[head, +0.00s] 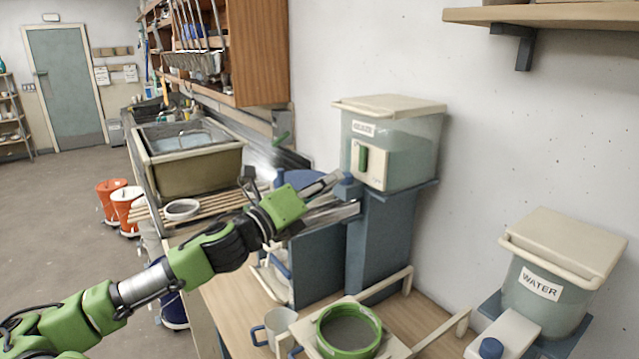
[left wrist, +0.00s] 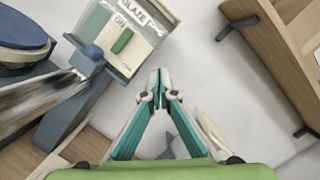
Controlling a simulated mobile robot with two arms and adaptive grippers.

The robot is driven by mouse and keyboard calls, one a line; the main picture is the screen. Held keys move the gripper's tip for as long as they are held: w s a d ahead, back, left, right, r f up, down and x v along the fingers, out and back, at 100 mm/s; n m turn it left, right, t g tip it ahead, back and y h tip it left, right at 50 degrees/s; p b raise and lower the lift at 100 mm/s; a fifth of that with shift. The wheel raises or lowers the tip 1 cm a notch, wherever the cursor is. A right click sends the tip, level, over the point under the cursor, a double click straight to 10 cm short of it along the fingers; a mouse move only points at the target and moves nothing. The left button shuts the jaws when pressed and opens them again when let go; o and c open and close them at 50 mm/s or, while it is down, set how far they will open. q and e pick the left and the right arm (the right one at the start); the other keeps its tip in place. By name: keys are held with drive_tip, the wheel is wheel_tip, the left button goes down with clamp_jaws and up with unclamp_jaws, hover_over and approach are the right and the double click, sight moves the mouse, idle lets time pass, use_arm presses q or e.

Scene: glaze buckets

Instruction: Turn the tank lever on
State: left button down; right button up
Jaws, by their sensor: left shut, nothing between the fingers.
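The glaze tank (head: 412,150) is a clear box with a cream lid, standing on a blue-grey stand against the wall. Its green lever (head: 363,160) stands upright on a cream front plate. In the left wrist view the lever (left wrist: 122,41) shows on the plate, with an ON mark beside it, and the tank (left wrist: 97,18) is at the upper left. My left gripper (head: 334,177) is shut and empty, in front of the tank and a little left of and below the lever. In the left wrist view its fingertips (left wrist: 157,88) meet, apart from the lever. My right gripper is out of view.
A water tank (head: 550,290) stands at the right. A green-rimmed sieve (head: 349,330) and a mug (head: 274,328) are on the bench below. A blue nozzle (head: 348,187) juts out under the glaze tank. A wall shelf (head: 545,14) hangs at upper right.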

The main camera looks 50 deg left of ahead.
use_arm(q)
drive_tip(key=s, duration=0.3)
drive_tip(key=shift+s+d, duration=0.25)
drive_tip(key=shift+d, duration=0.1)
idle(0.4)
